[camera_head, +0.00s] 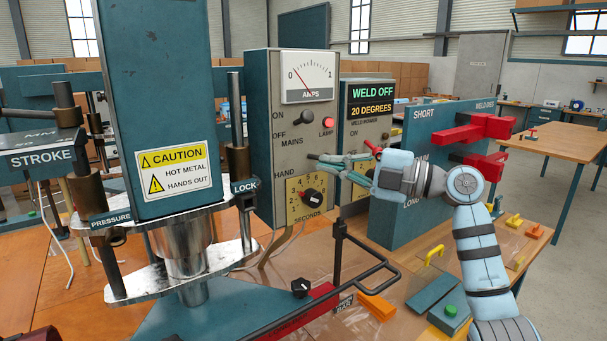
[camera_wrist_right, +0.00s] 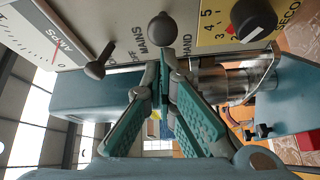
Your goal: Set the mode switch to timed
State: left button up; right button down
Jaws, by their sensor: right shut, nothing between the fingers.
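The grey control panel (camera_head: 262,150) stands in the middle of the head view. The mode switch seems to be the round-ended toggle (camera_wrist_right: 162,28) beside the HAND label in the wrist view. My right gripper (camera_head: 318,160) reaches in from the right in front of the panel, beside HAND and above the seconds dial (camera_head: 312,198). It is shut and empty. In the wrist view the fingertips (camera_wrist_right: 160,70) are just below the toggle's ball; I cannot tell whether they touch it. My left gripper is out of view.
The mains toggle (camera_head: 308,116) and red lamp (camera_head: 328,122) sit above my fingers, under the amps meter (camera_head: 308,76). A WELD OFF display box (camera_head: 371,95) stands right of the panel. The teal press column (camera_head: 150,60) is at left. A teal board (camera_head: 440,145) stands behind my arm.

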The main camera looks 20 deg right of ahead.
jog(key=b+v, duration=0.2)
jog(key=v, duration=0.7)
jog(key=shift+d+r, duration=0.35)
jog(key=shift+d, duration=0.05)
jog(key=shift+w, duration=0.15)
jog(key=shift+f, duration=0.1)
